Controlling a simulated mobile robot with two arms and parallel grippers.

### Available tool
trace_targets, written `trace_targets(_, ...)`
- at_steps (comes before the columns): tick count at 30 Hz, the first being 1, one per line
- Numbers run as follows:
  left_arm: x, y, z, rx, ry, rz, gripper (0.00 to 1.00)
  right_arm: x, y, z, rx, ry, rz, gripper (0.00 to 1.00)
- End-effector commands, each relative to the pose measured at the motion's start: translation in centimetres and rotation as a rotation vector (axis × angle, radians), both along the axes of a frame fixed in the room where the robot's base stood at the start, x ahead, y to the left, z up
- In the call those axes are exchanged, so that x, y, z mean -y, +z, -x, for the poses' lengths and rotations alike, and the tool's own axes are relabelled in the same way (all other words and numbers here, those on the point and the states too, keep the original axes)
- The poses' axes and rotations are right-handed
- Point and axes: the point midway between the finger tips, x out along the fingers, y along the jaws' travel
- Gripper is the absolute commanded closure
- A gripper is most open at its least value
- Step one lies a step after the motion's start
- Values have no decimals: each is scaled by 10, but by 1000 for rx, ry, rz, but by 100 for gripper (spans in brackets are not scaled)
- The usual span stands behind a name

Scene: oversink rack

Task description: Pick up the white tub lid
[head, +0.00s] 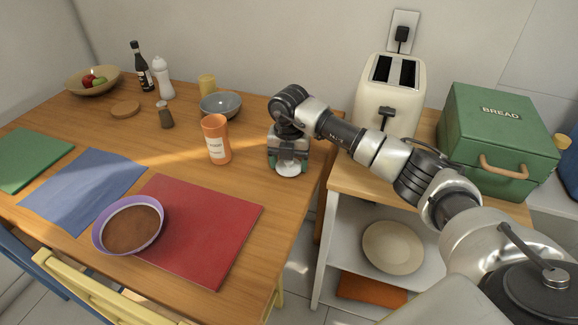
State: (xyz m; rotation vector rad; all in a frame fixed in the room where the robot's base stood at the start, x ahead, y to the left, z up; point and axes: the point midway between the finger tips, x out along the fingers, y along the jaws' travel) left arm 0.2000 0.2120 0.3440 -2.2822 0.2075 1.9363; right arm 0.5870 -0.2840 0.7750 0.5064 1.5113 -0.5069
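The white tub lid (288,171) shows as a small pale disc near the right end of the wooden table, under my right gripper. My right gripper (288,164) points down, with its fingertips apart and the lid between or just below them. I cannot tell whether the fingers touch the lid or whether it is lifted off the table. The gripper body hides the lid's far side. An orange tub (216,142) with a pale label stands upright to the left, apart from the gripper. My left gripper is not in view.
A grey bowl (220,104), yellow cup (207,85) and brown shaker (165,116) stand behind. A red mat (215,225) holds part of a purple-rimmed dish (97,233). A toaster (385,105) and green bread box (500,135) stand right, by my arm.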

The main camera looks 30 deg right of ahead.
Motion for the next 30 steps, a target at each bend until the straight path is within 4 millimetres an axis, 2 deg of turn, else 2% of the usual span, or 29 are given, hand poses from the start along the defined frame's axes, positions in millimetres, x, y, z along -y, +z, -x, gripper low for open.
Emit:
trace_targets(2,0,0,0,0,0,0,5,0,0,0,0,0,0,52)
trace_targets(8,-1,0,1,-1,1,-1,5,0,1,0,1,0,1,52)
trace_targets(11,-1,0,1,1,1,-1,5,0,7,-1,3,0,0,52)
trace_targets(24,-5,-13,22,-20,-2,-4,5,0,87,-1,4,1,0,52)
trace_targets(30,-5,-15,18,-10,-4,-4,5,-4,98,3,2,127,3,52)
